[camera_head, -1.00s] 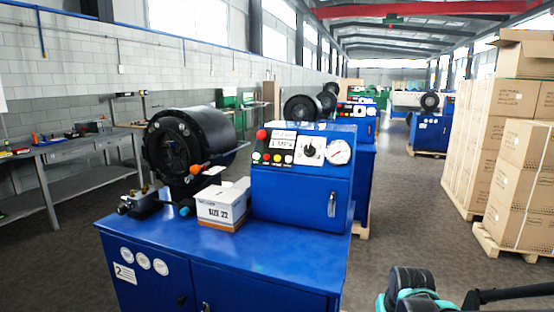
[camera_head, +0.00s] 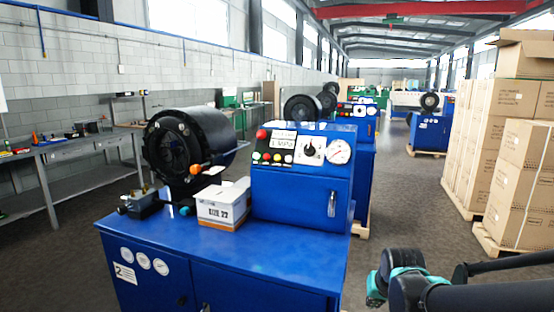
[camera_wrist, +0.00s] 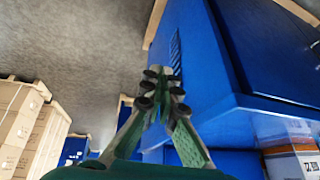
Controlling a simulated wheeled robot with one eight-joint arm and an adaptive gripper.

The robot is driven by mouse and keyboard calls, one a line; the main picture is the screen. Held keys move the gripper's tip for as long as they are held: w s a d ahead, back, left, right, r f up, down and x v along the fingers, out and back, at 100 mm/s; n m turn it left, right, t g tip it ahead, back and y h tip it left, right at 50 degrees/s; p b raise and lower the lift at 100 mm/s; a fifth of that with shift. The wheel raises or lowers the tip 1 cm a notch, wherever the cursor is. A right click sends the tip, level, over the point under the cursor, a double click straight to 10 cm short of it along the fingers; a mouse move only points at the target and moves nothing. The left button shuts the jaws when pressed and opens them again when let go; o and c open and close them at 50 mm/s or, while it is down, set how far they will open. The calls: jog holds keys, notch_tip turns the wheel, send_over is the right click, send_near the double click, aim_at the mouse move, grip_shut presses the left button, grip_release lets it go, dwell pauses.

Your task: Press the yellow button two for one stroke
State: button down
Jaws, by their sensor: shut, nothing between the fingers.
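The blue crimper with the label 2 (camera_head: 200,262) stands in the middle of the head view. Its raised control box (camera_head: 300,190) carries a panel with a red knob, a small display, a dial and a gauge. The yellow button does not show in the wrist view. In the head view my arm is at the lower right, apart from the crimper.
A white box (camera_head: 224,214) marked SIZE 22 stands on the crimper's top, left of the control box. The black crimping head (camera_head: 190,145) is behind it. Stacked cartons (camera_head: 520,170) on pallets stand at the right. Open floor lies between cartons and crimper.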

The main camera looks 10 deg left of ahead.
jog(key=w+a+r+t, duration=0.1)
jog(key=w+a+r, duration=0.1)
jog(key=w+r, duration=0.1)
jog(key=w+a+r+m+y, duration=0.1)
jog(key=w+a+r, duration=0.1)
jog(key=w+a, duration=0.1)
jog(key=w+a+r+m+t, duration=0.1)
jog(key=w+a+r, duration=0.1)
jog(key=w, duration=0.3)
jog(key=shift+w+a+r+t+y, duration=0.1)
jog(key=shift+r+t+y, duration=0.05)
jog(key=shift+r, duration=0.3)
jog(key=shift+a+r+t+y, duration=0.1)
jog(key=shift+r+t+y, duration=0.05)
jog(key=shift+r, duration=0.25)
jog(key=w+a+r+m+t+y, duration=0.2)
jog(key=w+a+r, duration=0.6)
jog(key=a+r, duration=0.1)
jog(key=m+t+y, duration=0.3)
jog(key=m+y, duration=0.1)
jog(key=m, duration=0.1)
send_near(278, 158)
jog(key=s+a+r, duration=0.2)
jog(key=a+r, duration=0.3)
jog(key=a, duration=0.2)
jog(key=shift+s+f, duration=0.1)
jog(key=shift+s, duration=0.15)
